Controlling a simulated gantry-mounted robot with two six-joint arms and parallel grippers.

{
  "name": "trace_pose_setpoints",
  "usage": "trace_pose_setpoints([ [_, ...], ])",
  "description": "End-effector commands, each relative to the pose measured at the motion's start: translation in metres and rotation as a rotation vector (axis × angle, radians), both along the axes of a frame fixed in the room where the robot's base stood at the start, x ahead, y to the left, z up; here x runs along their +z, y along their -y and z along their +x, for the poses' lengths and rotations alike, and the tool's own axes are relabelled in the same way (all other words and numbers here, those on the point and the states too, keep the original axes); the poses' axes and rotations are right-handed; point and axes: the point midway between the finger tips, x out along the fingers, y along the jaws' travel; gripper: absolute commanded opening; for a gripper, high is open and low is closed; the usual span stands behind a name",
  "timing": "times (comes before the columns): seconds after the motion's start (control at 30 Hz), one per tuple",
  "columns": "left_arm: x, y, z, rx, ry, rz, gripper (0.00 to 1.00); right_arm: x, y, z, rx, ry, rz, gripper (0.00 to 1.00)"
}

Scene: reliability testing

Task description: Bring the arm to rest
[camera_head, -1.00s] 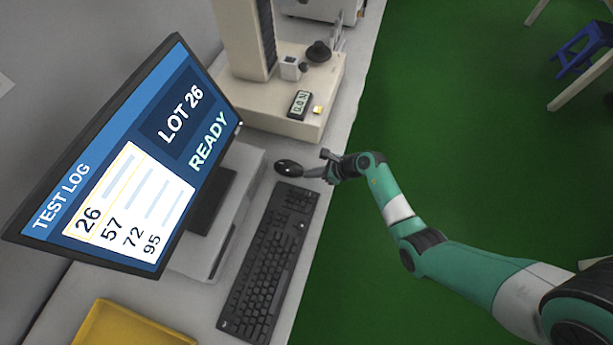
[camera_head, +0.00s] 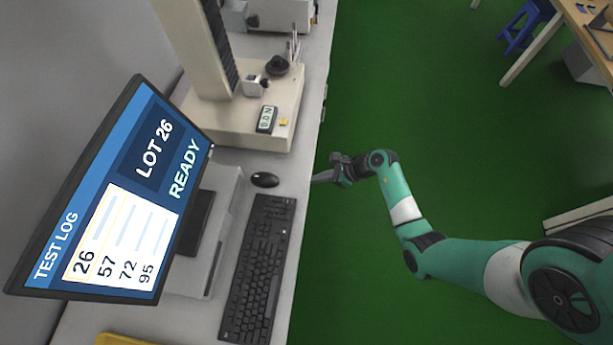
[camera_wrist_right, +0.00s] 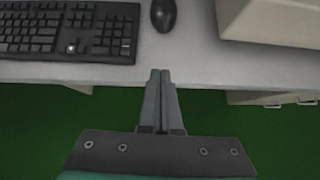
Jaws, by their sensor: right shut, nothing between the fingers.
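My right gripper (camera_head: 318,179) is in the head view, just off the right edge of the desk, over the green floor. Its green and white arm comes in from the lower right. In the right wrist view the two fingers (camera_wrist_right: 160,74) lie together, shut and empty, with their tips near the desk's front edge. The black mouse (camera_head: 265,180) lies on the desk to the left of the gripper, apart from it. It also shows beyond the fingertips in the right wrist view (camera_wrist_right: 164,14). My left gripper is not in view.
A black keyboard (camera_head: 258,268) lies on the desk before a monitor (camera_head: 115,205) reading LOT 26 READY. A beige test machine (camera_head: 240,120) stands farther back. A blue stool (camera_head: 524,24) and a wooden table (camera_head: 590,35) are at the upper right. The green floor between is clear.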

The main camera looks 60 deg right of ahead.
Motion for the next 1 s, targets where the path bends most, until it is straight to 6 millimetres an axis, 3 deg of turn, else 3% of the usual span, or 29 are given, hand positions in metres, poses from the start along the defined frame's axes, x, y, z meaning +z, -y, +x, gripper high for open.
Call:
trace_pose_setpoints([
  [0.5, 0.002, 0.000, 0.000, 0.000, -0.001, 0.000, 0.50, 0.005, 0.000, -0.004, 0.006, 0.000, -0.001, 0.00],
  [0.57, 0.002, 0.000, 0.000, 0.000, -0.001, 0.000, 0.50, 0.007, -0.008, 0.001, 0.030, 0.004, -0.004, 0.00],
  [0.63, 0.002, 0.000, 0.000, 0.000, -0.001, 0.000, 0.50, 0.019, -0.021, 0.021, 0.089, 0.027, -0.024, 0.00],
  [0.77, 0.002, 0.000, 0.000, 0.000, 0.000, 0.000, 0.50, 0.079, -0.055, 0.078, 0.229, 0.161, -0.089, 0.00],
  [0.9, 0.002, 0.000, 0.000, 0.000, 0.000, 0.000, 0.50, 0.178, -0.110, 0.130, 0.342, 0.434, -0.068, 0.00],
  [1.0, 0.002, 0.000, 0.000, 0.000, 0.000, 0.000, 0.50, 0.257, -0.148, 0.150, 0.380, 0.646, 0.000, 0.00],
])
